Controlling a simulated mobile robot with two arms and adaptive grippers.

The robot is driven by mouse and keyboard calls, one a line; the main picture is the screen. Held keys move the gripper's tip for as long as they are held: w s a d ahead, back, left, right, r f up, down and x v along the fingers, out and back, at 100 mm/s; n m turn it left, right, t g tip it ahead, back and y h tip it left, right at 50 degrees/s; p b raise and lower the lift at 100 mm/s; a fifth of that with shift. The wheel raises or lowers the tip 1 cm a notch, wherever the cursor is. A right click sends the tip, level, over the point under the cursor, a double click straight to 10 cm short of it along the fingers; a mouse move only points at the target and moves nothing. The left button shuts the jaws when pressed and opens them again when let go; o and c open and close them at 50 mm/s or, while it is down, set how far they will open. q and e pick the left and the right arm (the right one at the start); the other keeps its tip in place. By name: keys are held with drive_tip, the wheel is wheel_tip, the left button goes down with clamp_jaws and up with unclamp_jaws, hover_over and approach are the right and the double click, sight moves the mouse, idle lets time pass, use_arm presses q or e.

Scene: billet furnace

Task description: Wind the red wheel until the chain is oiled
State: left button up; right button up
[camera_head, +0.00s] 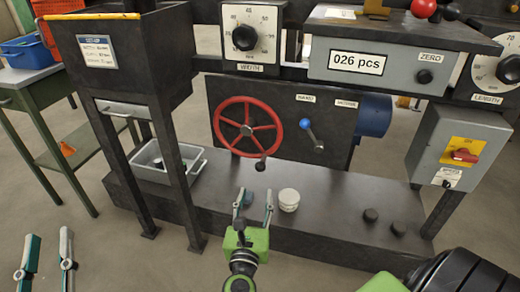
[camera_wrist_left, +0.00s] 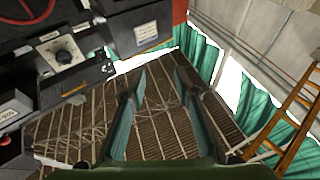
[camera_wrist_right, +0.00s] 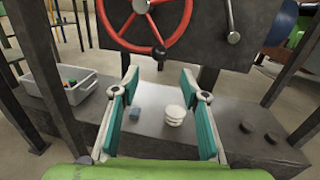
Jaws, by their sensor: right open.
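The red wheel (camera_head: 246,128) is mounted on the dark front panel, with a dark crank knob (camera_head: 260,166) at its lower rim. The wheel also shows at the top of the right wrist view (camera_wrist_right: 150,22), and part of its rim is at the top left of the left wrist view (camera_wrist_left: 28,10). My right gripper (camera_head: 254,194) is open and empty, below and in front of the wheel, apart from it. My left gripper (camera_head: 46,245) is open and empty at the lower left, far from the wheel. I cannot make out a chain.
A blue-tipped lever (camera_head: 311,131) is right of the wheel. A grey bin (camera_head: 190,175) stands left. A switch box (camera_head: 458,145) with a red knob is right. The counter reads 026 pcs.

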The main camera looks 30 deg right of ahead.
sight(260, 171)
drive_tip(key=b+x, duration=0.2)
drive_tip(key=x, duration=1)
drive_tip(key=shift+f, duration=0.2)
drive_tip(key=shift+x, duration=0.8)
use_arm(q)
drive_tip(key=s+r+t+h, duration=0.1)
drive_tip(key=s+r+t, duration=0.3)
drive_tip(key=r, duration=0.3)
drive_tip(key=shift+s+r+t+h, duration=0.3)
drive_tip(key=shift+r+t, duration=0.1)
drive_tip(key=shift+a, duration=0.1)
use_arm(e)
clamp_jaws()
